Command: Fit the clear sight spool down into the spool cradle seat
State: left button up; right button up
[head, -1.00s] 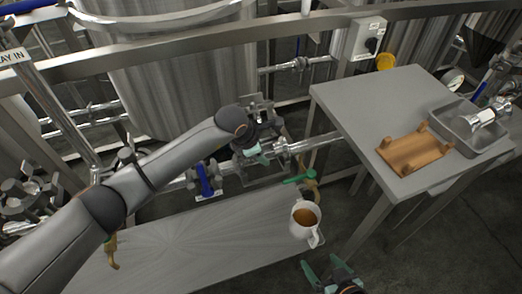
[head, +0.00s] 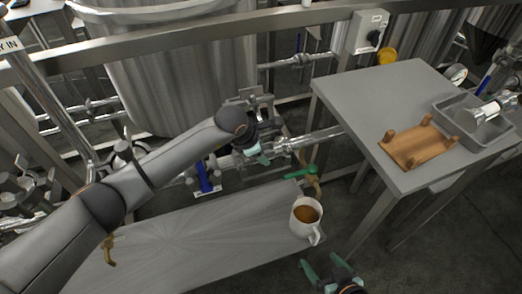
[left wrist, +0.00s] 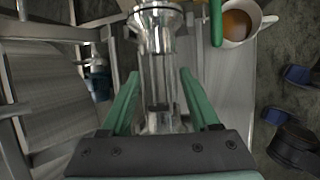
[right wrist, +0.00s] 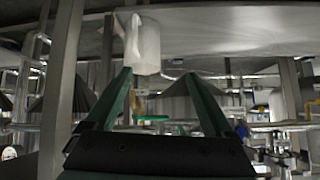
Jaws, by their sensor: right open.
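A clear spool with bright metal ends (head: 490,110) lies in a grey tray on the side table. A wooden cradle with short corner pegs (head: 418,147) stands empty beside that tray; I cannot tell whether it is the spool cradle seat. My left gripper (head: 262,156) is at the pipe line. In the left wrist view its green fingers (left wrist: 158,85) are apart, with a see-through tube with a metal collar (left wrist: 158,35) showing between them; I cannot tell whether they touch it. My right gripper (head: 321,264) is open and empty, low in front of the mug.
A white mug of brown liquid (head: 306,220) stands at the right end of the metal bench (head: 190,240). A green-handled valve (head: 300,173) is behind it. The side table (head: 375,95) is bare at its left. The grey tray (head: 447,108) is at its right.

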pick_arm(q)
jog(key=o, duration=0.4)
jog(key=shift+o, duration=0.2)
pick_arm(e)
jog(key=shift+s+f, duration=0.1)
jog(key=shift+s, duration=0.05)
pick_arm(q)
jog(key=shift+s, duration=0.1)
jog(key=shift+s+a+r, duration=0.1)
jog(key=shift+a+r, duration=0.1)
jog(key=shift+r, duration=0.3)
jog(key=p+v, duration=0.1)
jog(key=v, duration=1)
jog(key=shift+s+r+p, duration=0.15)
jog(key=shift+r+p, duration=0.05)
jog(key=shift+p, duration=0.15)
pick_arm(e)
notch_tip(320, 180, up, 3)
jog(key=shift+a+f, duration=0.15)
jog(key=shift+f, duration=0.05)
